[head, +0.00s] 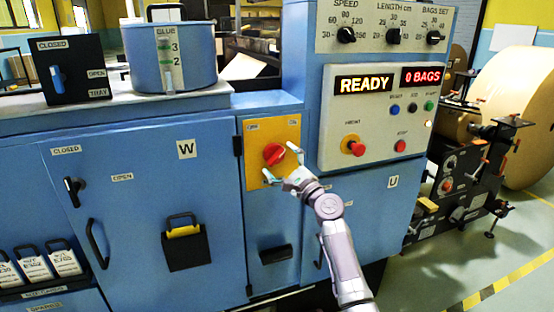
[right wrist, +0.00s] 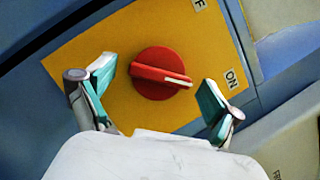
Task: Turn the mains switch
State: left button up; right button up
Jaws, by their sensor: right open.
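The mains switch is a round red knob (head: 273,154) on a yellow plate (head: 258,184) on the blue cabinet front. In the right wrist view the knob (right wrist: 157,74) has a raised bar with a white mark pointing roughly toward the "ON" label (right wrist: 231,79). Another label, partly cut off and ending in "F", shows at the top. My right gripper (head: 282,163) is open in front of the plate. In the right wrist view its teal-padded fingers (right wrist: 157,86) stand apart on either side of the knob, with gaps; no contact shows. My left gripper is not in view.
Right of the plate is a control panel (head: 330,130) with a lit "READY" display, coloured buttons and a red knob (head: 353,145). A blue glue pot (head: 190,70) and a black box (head: 75,85) stand on the cabinet. A black handle (head: 276,254) sits below the plate.

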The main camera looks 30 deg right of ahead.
jog(key=shift+w+r, duration=0.15)
jog(key=shift+w, duration=0.45)
jog(key=c, duration=1.1)
jog(key=shift+a, duration=0.1)
jog(key=shift+c, duration=0.2)
